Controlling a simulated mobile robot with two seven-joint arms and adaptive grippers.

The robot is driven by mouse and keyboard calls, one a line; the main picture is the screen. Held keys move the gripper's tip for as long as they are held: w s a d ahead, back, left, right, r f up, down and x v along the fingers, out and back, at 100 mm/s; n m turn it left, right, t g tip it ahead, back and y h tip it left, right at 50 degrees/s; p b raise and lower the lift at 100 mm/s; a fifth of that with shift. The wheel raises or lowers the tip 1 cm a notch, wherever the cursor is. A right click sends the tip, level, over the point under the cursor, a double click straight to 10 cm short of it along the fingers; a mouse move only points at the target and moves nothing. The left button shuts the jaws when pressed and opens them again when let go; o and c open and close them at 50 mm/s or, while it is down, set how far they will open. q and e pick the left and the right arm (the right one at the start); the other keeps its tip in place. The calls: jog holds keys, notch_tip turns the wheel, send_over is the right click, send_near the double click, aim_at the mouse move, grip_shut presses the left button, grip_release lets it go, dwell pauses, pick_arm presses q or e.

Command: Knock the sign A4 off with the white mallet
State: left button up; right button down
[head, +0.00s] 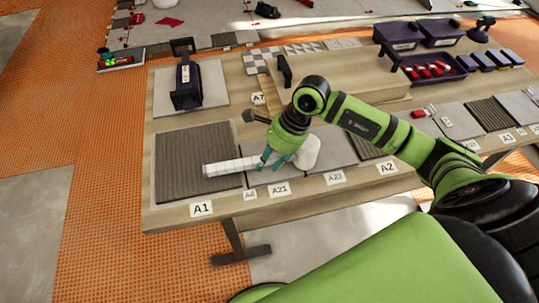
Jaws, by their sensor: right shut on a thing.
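My right gripper (271,161) reaches in from the right, its teal fingers pointing down and shut on the white mallet (307,154). A rounded white part of the mallet shows just right of the fingers. A long pale part (229,167) reaches left from them, over the ribbed dark mat. The fingers hide the middle of the mallet. A small white sign, which seems to read A4 (250,195), is at the table's front edge, below and left of the gripper, apart from the mallet. My left gripper is not in view.
Signs A1 (201,208), A21 (279,190), A22 (335,177) and A2 (388,168) line the front edge of the wooden table (160,215). A dark tool (185,80) stands behind. Dark bins (398,37) and a tray of red items (428,70) are at back right.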

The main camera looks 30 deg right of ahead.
jog(key=shift+f, duration=0.1)
jog(key=shift+w+f, duration=0.1)
jog(key=shift+w, duration=0.1)
jog(key=w+b, duration=0.1)
jog(key=w, duration=0.1)
jog(key=w+d+b, duration=0.1)
jog(key=b, duration=0.1)
jog(key=shift+w, duration=0.4)
jog(key=shift+r+p, duration=0.2)
jog(key=shift+p, duration=0.1)
pick_arm(q)
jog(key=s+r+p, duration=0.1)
jog(key=p, duration=0.3)
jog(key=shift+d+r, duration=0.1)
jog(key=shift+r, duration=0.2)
pick_arm(e)
notch_tip(320, 180, up, 7)
jog(key=s, duration=0.2)
jog(key=shift+s+a, duration=0.15)
jog(key=shift+a, duration=0.1)
jog(key=shift+f, duration=0.15)
